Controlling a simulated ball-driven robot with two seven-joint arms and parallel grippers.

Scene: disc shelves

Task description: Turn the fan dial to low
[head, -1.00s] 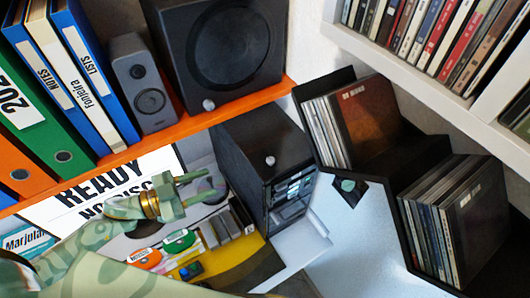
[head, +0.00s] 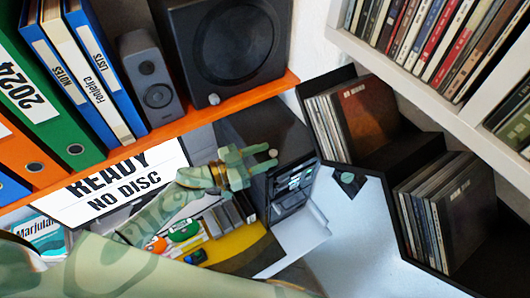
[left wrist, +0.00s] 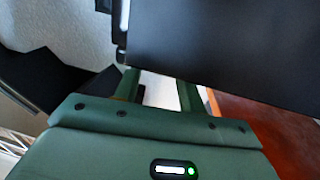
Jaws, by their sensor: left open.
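A black computer tower (head: 250,128) stands under the orange shelf. A small grey knob (head: 272,153) sits on its top edge, which I take to be the fan dial; its setting is too small to read. My left gripper (head: 262,160) is open, with its fingers around or just in front of the knob; I cannot tell if they touch it. In the left wrist view, the two green fingers (left wrist: 158,90) are apart, below a dark panel (left wrist: 225,45) that hides their tips. My right gripper is not in view.
The orange shelf (head: 225,106) above holds binders, a grey speaker (head: 155,80) and a black speaker (head: 230,45). A "READY NO DISC" sign (head: 120,185) is behind my left arm. Black disc racks (head: 395,158) stand at right.

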